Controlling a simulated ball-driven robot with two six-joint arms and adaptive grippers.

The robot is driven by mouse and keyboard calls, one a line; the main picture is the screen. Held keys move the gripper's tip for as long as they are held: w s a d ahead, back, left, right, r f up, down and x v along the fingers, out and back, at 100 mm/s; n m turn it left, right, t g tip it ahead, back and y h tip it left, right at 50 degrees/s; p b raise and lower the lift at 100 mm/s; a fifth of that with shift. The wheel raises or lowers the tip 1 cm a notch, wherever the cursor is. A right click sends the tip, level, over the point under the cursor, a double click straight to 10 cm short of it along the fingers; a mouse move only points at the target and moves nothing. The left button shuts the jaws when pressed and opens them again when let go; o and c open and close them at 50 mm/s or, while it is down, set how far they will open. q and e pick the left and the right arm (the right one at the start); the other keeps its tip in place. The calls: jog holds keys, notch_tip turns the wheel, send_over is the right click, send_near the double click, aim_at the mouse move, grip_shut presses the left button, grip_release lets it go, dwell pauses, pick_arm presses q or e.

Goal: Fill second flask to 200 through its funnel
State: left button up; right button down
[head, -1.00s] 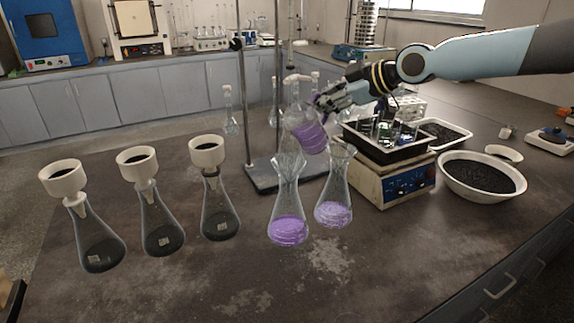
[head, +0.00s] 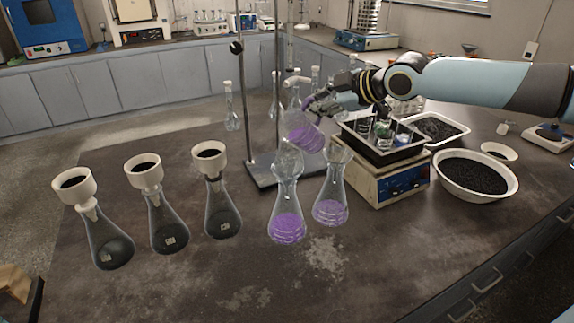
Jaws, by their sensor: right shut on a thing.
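My right gripper (head: 322,106) is shut on a clear glass vessel (head: 303,136) holding purple liquid. The vessel is tilted, its lower end just above the glass funnel (head: 288,162) of the nearer purple flask (head: 287,222). That conical flask stands upright with purple liquid in its lower part. A second conical flask (head: 330,208) stands close on its right, with a smaller purple layer and a flared glass top (head: 339,157). Level marks are too small to read, and I cannot make out a stream. My left gripper is out of view.
Several dark-filled flasks (head: 168,228) with white funnels stand at left. A stand base (head: 262,178) is behind the purple flasks. A hot plate (head: 385,186) bearing a black tray (head: 420,150) and a white bowl of dark grains (head: 440,190) are at right. The front of the table is clear.

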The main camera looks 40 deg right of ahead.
jog(key=shift+s+d+r, duration=0.1)
jog(key=shift+s, duration=0.05)
jog(key=shift+a, duration=0.2)
jog(key=shift+d+p, duration=0.1)
jog(key=shift+p, duration=0.3)
jog(key=shift+a, duration=0.2)
jog(key=shift+d+n, duration=0.1)
jog(key=shift+n, duration=0.2)
jog(key=shift+a+p, duration=0.2)
jog(key=shift+p, duration=0.15)
jog(key=shift+d, duration=0.1)
jog(key=shift+a+h, duration=0.2)
jog(key=shift+h, duration=0.1)
jog(key=shift+d+p, duration=0.1)
jog(key=shift+p, duration=0.2)
